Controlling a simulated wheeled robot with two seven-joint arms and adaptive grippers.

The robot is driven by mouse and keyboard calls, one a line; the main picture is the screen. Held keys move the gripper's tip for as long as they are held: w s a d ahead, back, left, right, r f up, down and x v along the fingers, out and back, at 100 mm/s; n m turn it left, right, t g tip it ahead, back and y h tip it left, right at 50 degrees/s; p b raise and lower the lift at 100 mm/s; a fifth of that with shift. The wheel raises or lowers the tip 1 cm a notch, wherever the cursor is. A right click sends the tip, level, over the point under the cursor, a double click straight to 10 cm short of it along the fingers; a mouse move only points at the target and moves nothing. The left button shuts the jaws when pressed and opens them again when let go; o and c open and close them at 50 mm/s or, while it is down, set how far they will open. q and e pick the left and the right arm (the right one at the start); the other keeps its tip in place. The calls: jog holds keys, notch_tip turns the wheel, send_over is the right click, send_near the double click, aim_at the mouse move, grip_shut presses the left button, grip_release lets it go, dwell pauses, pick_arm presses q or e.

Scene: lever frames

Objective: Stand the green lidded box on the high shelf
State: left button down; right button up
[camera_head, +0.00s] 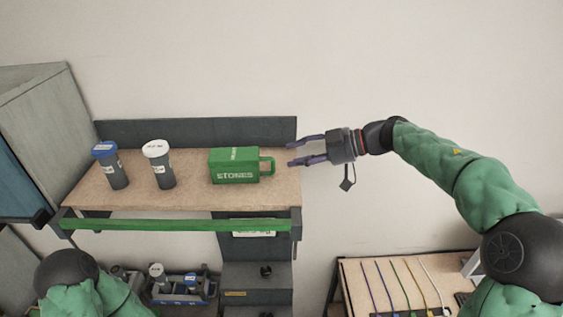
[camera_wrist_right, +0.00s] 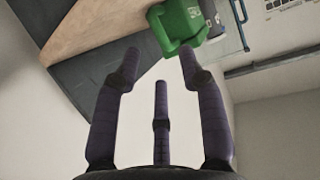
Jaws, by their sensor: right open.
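The green lidded box (camera_head: 233,166), marked "STONES", stands upright on the high shelf (camera_head: 200,198), right of the middle. Its handle (camera_head: 267,166) points right, toward my right gripper. My right gripper (camera_head: 290,154) is open and empty, just right of the handle and apart from it in the head view. In the right wrist view the box (camera_wrist_right: 181,22) is beyond the spread fingers (camera_wrist_right: 160,60), with nothing between them. Of my left arm only a green link shows at the lower left; its gripper is out of view.
A blue-capped container (camera_head: 112,168) and a white-capped container (camera_head: 158,166) stand left of the box. A green rail (camera_head: 170,225) runs along the shelf front, and a dark board (camera_head: 200,131) backs it. Below right is a table (camera_head: 355,285) with coloured cables.

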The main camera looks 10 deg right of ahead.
jog(key=shift+b+v, duration=0.3)
jog(key=shift+v, duration=2.25)
jog(key=shift+a, duration=0.1)
